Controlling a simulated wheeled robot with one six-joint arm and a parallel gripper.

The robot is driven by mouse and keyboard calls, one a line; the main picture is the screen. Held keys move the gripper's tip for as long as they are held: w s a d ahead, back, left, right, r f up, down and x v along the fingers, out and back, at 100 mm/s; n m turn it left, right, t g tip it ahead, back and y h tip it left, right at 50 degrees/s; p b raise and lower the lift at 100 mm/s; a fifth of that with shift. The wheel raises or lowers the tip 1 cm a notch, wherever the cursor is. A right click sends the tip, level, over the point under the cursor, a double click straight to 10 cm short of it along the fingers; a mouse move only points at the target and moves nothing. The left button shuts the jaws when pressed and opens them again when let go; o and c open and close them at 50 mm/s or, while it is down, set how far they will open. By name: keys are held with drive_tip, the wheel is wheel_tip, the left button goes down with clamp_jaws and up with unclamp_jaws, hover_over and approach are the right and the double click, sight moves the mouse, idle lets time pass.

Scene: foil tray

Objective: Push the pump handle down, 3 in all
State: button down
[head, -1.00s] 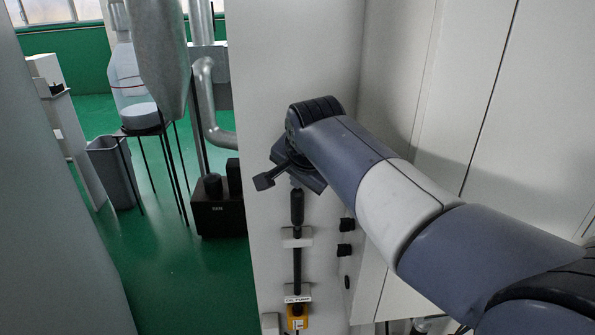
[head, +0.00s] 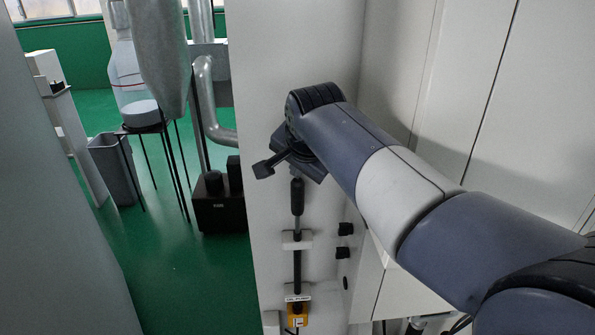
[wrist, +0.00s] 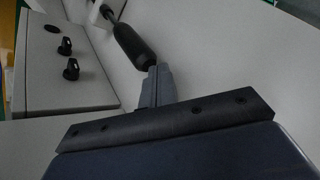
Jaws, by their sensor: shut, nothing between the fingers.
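The pump handle is a black grip (head: 297,196) on a vertical rod against the white cabinet front. A short bright stretch of rod shows below the grip, above a white bracket (head: 297,240). My gripper (head: 297,173) is just above the top of the grip, pointing down, with its fingers mostly hidden in the head view. In the wrist view my gripper (wrist: 158,72) is shut and empty, its fingertips right by the end of the black grip (wrist: 133,45). I cannot tell whether they touch.
Black knobs (head: 344,229) sit to the right of the rod. A labelled yellow block (head: 298,315) is at its foot. White cabinet walls (head: 480,80) stand close on the right. Green floor (head: 170,270) lies open on the left, with a dark box (head: 219,212) on it.

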drive_tip(key=shift+r+p, duration=0.55)
drive_tip(key=shift+r, duration=0.3)
drive_tip(key=shift+r, duration=0.15)
wheel_tip(320, 180, up, 5)
drive_tip(key=p, duration=0.4)
idle(2.1)
